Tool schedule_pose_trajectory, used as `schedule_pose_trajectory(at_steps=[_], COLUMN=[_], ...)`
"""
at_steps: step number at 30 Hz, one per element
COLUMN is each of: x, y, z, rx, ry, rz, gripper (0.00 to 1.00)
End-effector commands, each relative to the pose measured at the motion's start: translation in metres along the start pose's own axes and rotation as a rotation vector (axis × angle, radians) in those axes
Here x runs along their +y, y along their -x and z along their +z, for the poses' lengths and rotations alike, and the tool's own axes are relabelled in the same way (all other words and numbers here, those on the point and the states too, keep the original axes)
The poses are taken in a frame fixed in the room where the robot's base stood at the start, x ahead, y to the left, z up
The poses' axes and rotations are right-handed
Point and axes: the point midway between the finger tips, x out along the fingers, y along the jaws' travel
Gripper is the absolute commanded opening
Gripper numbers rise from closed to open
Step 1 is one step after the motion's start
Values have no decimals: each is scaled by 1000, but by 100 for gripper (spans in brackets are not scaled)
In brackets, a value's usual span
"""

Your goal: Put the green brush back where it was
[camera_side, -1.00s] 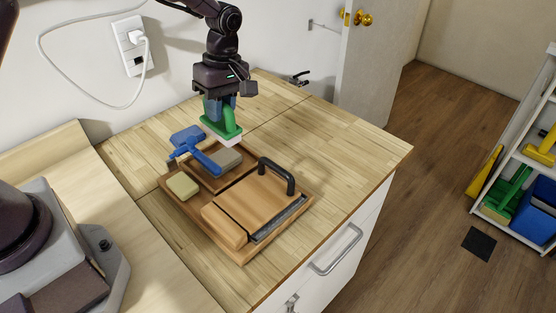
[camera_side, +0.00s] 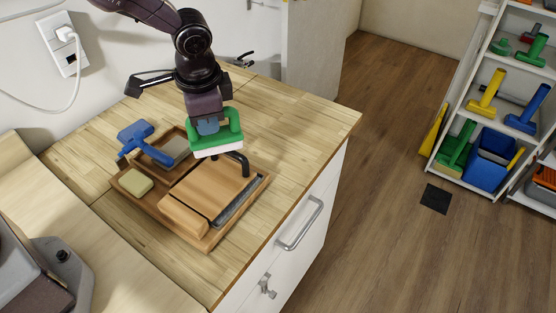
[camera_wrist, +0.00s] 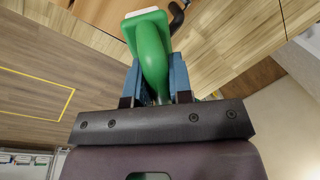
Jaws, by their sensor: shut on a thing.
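The green brush (camera_side: 228,122) has a green handle and body with pale bristles facing down. My gripper (camera_side: 208,127) is shut on its handle and holds it above the far side of the wooden tray (camera_side: 211,243), close to the black handle of the wooden lid. The brush looks clear of the lid, but the exact gap is hard to tell. In the wrist view the green brush (camera_wrist: 150,45) stands between the two blue fingers (camera_wrist: 155,85), its pale bristle end at the top.
The tray holds a wooden lid (camera_side: 205,187) with a black handle (camera_side: 241,163), a yellow sponge (camera_side: 136,181) and a grey block (camera_side: 174,147). Counter right of the tray is bare. Shelves (camera_side: 465,178) with coloured tools stand at right.

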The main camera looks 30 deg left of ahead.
Motion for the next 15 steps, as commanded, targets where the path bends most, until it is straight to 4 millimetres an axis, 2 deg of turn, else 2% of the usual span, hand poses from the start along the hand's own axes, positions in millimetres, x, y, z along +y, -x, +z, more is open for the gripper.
schedule_pose_trajectory(at_steps=[6, 10, 15], x=[1, 0, 0], y=[-1, -2, -1], z=[-6, -8, -12], rx=[87, 125, 156], ry=[-464, -672, -839], rz=[0, -1, -1], gripper=[0, 0, 0])
